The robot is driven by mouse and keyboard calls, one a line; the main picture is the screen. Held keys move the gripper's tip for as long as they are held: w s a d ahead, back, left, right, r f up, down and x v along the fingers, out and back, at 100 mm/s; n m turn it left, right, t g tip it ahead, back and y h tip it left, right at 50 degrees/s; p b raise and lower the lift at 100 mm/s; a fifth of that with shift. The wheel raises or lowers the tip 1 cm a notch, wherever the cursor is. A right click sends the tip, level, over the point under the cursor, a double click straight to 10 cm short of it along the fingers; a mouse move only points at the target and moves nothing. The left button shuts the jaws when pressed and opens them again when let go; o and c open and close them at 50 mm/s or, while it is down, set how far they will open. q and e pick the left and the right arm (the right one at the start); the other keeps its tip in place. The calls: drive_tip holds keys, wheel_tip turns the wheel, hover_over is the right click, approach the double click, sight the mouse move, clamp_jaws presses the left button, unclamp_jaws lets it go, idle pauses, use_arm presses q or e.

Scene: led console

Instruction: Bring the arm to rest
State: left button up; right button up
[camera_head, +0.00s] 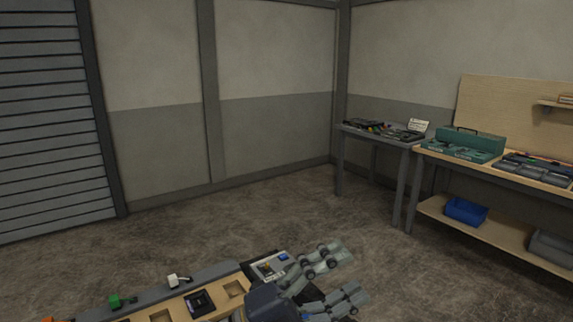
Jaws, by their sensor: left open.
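My left gripper (337,278) shows at the bottom centre of the head view. Its two grey jointed fingers are spread apart and point right, with nothing between them. The dark wrist (270,303) covers part of the console behind it. The console (174,306) is a wooden-topped panel along the bottom edge, with a small grey unit (268,268) at its right end, close beside the upper finger. I cannot tell whether the gripper touches it. My right gripper is not in view.
A white-handled part (178,281) and a green block (115,301) sit along the console's back rail. A small grey table (350,128) and a wooden workbench (437,158) with a teal case (465,141) stand far right. A blue bin (465,211) is on its shelf. The floor between is clear.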

use_arm(q)
drive_tip(key=w+a+f+n+t+y, duration=0.2)
drive_tip(key=w+a+n+t+y, duration=0.2)
drive_tip(key=a+n+t+y, duration=0.4)
drive_tip(key=w+a+f+n+t+y, duration=0.2)
drive_tip(key=w+a+n+t+y, duration=0.3)
drive_tip(key=n, duration=0.6)
drive_tip(key=s+a+f+n+g+y, duration=0.2)
drive_tip(key=s+a+f+n+y, duration=0.15)
drive_tip(key=a+f, duration=0.35)
drive_tip(key=s+a+f+n+g+y, duration=0.25)
drive_tip(key=a+f+n+y, duration=0.3)
drive_tip(key=f, duration=0.35)
drive_tip(key=s+a+f+n+g, duration=0.1)
drive_tip(key=s+a+f+g, duration=0.1)
drive_tip(key=s+f+g, duration=0.75)
drive_tip(key=s+a+f+n+g, duration=0.15)
drive_tip(key=s+f, duration=0.55)
drive_tip(key=s, duration=0.8)
wheel_tip(320, 180, down, 28)
drive_tip(key=m+g+b, duration=0.1)
drive_tip(key=g+b, duration=0.1)
drive_tip(key=b, duration=0.1)
drive_tip(key=s+a+f+b, duration=0.2)
drive_tip(key=s+a+f, duration=0.1)
drive_tip(key=s+f, duration=1.5)
drive_tip(key=shift+f+g, duration=0.35)
drive_tip(key=shift+f, duration=0.25)
